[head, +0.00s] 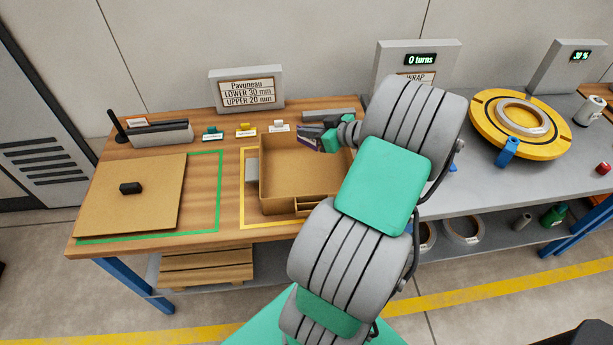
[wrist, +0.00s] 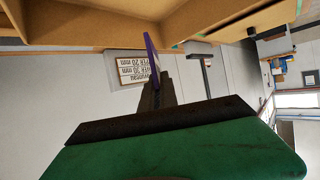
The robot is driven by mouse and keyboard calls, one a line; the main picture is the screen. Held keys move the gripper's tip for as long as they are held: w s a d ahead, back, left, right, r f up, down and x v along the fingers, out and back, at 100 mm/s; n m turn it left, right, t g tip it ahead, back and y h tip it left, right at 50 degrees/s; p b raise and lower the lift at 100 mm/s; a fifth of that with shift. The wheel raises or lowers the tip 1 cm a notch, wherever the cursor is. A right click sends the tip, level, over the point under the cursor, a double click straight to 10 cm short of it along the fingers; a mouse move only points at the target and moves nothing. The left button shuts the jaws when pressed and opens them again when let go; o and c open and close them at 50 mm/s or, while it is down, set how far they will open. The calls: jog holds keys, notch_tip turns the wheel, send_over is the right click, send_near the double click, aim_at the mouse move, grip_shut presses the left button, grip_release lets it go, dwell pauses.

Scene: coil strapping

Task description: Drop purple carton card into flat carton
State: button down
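The flat carton (head: 277,205) is an open brown box inside the yellow outline on the wooden bench. The purple carton card (head: 309,143) shows at the carton's back right, partly hidden by my gripper. My gripper (head: 326,136) is at the carton's back edge. In the wrist view, the purple card (wrist: 151,52) is seen nearly edge-on between the dark fingers of my gripper (wrist: 155,85), which are shut on it. Brown carton walls (wrist: 80,28) fill the top of that view. I cannot tell the card's exact height over the carton.
A brown lid panel (head: 150,205) with a black handle lies in the green outline at left. A label sign (head: 246,88) and several small coloured tags stand behind. A yellow turntable (head: 487,126) is at right. My arm hides the carton's right side.

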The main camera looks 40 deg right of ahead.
jog(key=shift+f, duration=0.45)
jog(key=c, duration=1.6)
grip_release()
jog(key=shift+o, duration=0.2)
jog(key=b+v, duration=0.1)
jog(key=v, duration=0.6)
jog(key=shift+s+r, duration=0.2)
jog(key=shift+s, duration=0.15)
